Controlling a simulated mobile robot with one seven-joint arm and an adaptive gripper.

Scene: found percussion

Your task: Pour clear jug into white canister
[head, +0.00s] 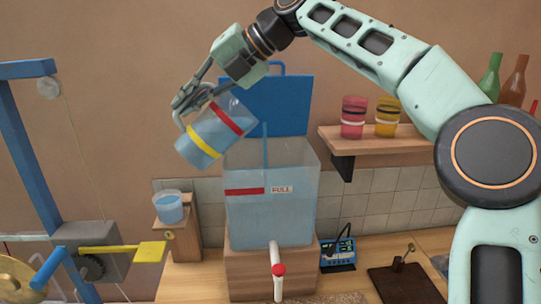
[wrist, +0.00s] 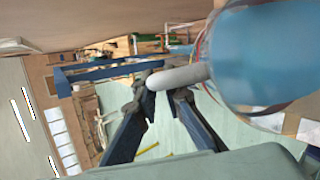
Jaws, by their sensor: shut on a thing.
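The clear jug (head: 212,132), with a red and a yellow band and blue water in it, is held tilted with its mouth toward the right. My gripper (head: 184,106) is shut on its handle; the wrist view shows the fingers (wrist: 163,92) around the pale handle (wrist: 184,76) beside the blue jug (wrist: 258,58). A thin blue stream (head: 265,148) runs down from near the jug's lip into a large translucent whitish tank (head: 292,212) with a red line and a "FULL" label. No other container looks like a white canister.
The tank's blue lid (head: 274,100) stands open behind it. A small cup of blue water (head: 168,208) sits on a wooden stand at left. A blue lever frame (head: 25,160) stands far left. A shelf (head: 385,137) with cups and bottles is at right.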

